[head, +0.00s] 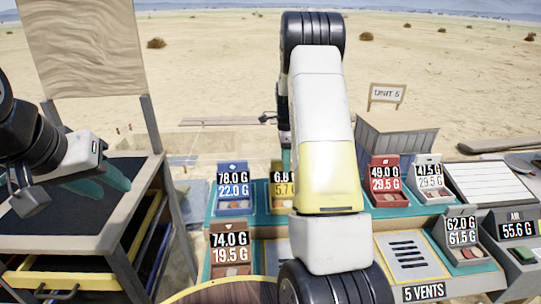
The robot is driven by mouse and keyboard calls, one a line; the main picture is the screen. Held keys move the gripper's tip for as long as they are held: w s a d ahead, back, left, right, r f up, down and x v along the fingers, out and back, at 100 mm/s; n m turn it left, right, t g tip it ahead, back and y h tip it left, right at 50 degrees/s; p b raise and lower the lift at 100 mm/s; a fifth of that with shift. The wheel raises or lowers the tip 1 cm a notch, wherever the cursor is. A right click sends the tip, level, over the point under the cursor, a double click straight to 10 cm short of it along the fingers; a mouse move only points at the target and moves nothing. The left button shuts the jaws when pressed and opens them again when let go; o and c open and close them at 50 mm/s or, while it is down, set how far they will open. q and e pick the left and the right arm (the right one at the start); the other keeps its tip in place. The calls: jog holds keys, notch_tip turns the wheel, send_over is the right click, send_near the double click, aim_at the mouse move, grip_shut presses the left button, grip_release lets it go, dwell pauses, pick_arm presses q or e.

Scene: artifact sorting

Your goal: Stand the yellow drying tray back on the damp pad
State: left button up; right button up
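The yellow drying tray (277,178) stands on the teal surface behind my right arm, which hides its right part. Its card reads 6.8 and 5.7, with the ends cut off. I cannot tell which surface is the damp pad. My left gripper (102,183), with teal fingers, is over the dark-topped cart at the left, far from the yellow tray. I see nothing held in it, but its finger gap is unclear. My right arm crosses the middle of the view; its gripper is hidden behind the arm.
Blue (235,190), red (388,186), white (430,180), brown (230,252) and grey (465,243) trays stand around. A slotted vent panel (405,254) is at front right. The dark-topped cart (60,225) has drawers. A round wooden rim (215,291) is at the bottom.

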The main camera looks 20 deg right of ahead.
jog(key=shift+r, duration=0.1)
notch_tip(320, 180, up, 12)
jog(key=s+a+r+n+t, duration=0.2)
jog(key=s+a+r+n, duration=0.25)
jog(key=r, duration=0.25)
jog(key=s+a+r+n+t, duration=0.1)
jog(key=s+a+n, duration=0.3)
jog(key=s, duration=0.4)
jog(key=s+a+r+n+t+y, duration=0.1)
jog(key=s+a+n+t, duration=0.1)
jog(key=s+a+n, duration=0.2)
jog(key=s+a+r+n+t+y, duration=0.1)
jog(key=s+a+n, duration=0.2)
jog(key=s+n, duration=0.6)
jog(key=s, duration=0.4)
jog(key=shift+s+a+r+t, duration=0.15)
jog(key=shift+s+a+t, duration=0.15)
jog(key=shift+s+a, duration=0.1)
